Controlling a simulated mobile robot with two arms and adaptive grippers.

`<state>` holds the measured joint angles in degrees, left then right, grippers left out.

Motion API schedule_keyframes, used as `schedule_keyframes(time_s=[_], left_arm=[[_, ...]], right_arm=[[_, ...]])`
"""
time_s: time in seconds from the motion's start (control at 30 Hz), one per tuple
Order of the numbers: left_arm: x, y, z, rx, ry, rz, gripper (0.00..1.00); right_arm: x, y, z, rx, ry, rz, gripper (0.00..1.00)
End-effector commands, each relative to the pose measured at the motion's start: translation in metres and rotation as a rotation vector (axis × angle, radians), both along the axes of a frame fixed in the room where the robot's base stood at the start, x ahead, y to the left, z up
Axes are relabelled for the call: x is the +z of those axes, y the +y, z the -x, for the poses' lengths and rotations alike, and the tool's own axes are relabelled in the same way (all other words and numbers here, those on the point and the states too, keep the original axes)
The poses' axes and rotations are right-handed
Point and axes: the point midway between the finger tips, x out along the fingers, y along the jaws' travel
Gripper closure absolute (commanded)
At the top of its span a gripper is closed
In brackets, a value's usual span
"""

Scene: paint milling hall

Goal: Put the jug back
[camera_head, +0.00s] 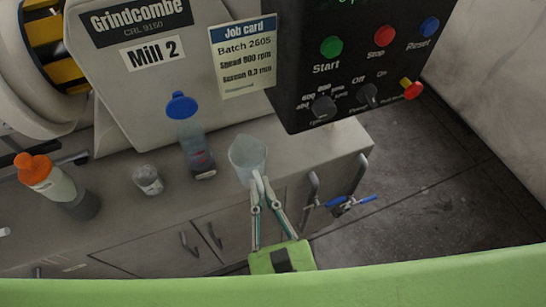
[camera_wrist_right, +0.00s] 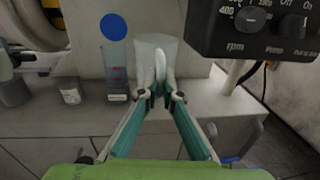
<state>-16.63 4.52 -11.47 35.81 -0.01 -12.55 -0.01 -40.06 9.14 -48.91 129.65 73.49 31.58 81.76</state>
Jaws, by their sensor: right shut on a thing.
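The jug (camera_head: 247,153) is a pale, translucent vessel near the right part of the counter in the head view. It also shows in the right wrist view (camera_wrist_right: 144,52), upright, just beyond my fingers. My right gripper (camera_head: 260,185) reaches it from the front, and its fingertips are shut on the jug's near side, where a pale handle shows between them in the wrist view (camera_wrist_right: 160,75). The jug's base is partly hidden, so I cannot tell whether it touches the counter. My left gripper is not in view.
A small jar (camera_head: 148,180) and an orange-capped bottle (camera_head: 58,185) stand farther left on the counter (camera_head: 120,222). The black control box (camera_head: 345,60) overhangs at right.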

Motion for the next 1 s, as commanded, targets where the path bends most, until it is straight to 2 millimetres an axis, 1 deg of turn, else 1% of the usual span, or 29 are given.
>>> schedule_keyframes(time_s=[0.07,0.23,0.37,0.4,0.5,0.67,0.87,0.97,1.0], left_arm=[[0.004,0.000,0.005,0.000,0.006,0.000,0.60],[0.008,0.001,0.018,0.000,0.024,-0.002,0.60],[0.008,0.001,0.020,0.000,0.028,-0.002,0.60],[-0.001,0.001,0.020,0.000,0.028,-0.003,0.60],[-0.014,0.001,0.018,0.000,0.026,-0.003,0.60],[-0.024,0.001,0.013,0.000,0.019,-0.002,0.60],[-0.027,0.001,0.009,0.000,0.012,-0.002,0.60],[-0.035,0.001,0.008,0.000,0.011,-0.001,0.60],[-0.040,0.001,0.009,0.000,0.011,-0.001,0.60]], right_arm=[[-0.002,-0.001,-0.014,-0.004,-0.004,0.000,1.00],[-0.019,-0.003,-0.054,-0.004,-0.006,0.002,1.00],[-0.034,-0.004,-0.084,-0.003,-0.005,0.000,1.00],[-0.047,-0.004,-0.091,-0.001,-0.003,0.000,1.00],[-0.067,-0.005,-0.105,-0.002,-0.003,0.000,1.00],[-0.084,-0.005,-0.121,-0.001,-0.002,-0.001,1.00],[-0.090,-0.006,-0.128,-0.001,-0.002,-0.001,1.00],[-0.101,-0.006,-0.134,-0.001,-0.002,-0.001,1.00],[-0.106,-0.006,-0.133,0.000,0.000,-0.001,1.00]])
